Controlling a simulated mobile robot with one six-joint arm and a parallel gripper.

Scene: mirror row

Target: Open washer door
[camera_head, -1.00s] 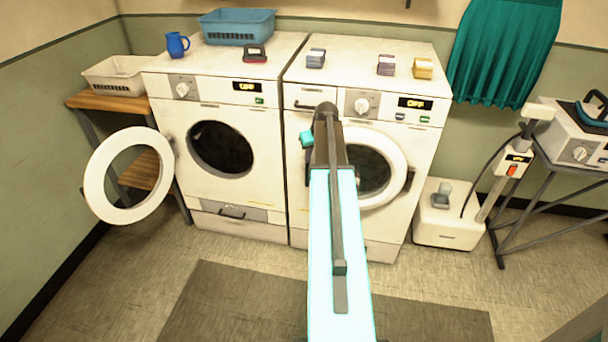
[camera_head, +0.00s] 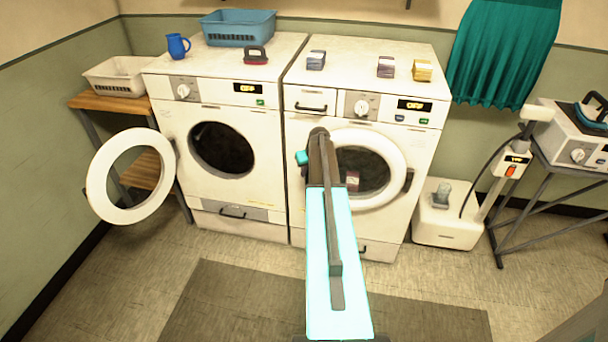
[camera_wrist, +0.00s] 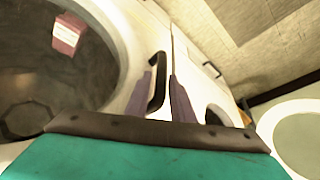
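The right machine (camera_head: 430,137), with a small drawer at top left, has its round white door (camera_head: 392,150) shut. In the wrist view this door's ring (camera_wrist: 118,30) and dark glass fill the left side. A black door handle (camera_wrist: 157,82) stands at the ring's edge; my arm hides it in the head view. My gripper (camera_wrist: 160,92) is open, its two purple-grey fingers apart with the handle showing between them. I cannot tell how deep the handle sits between the fingers. In the head view my arm covers the gripper and the door's left edge.
The left machine (camera_head: 275,130) has its round door (camera_head: 95,185) swung open to the left. A pinkish box (camera_head: 352,181) shows at the right door's glass. A white floor unit (camera_head: 445,232) and a dark-legged stand are at the right. The floor in front is clear.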

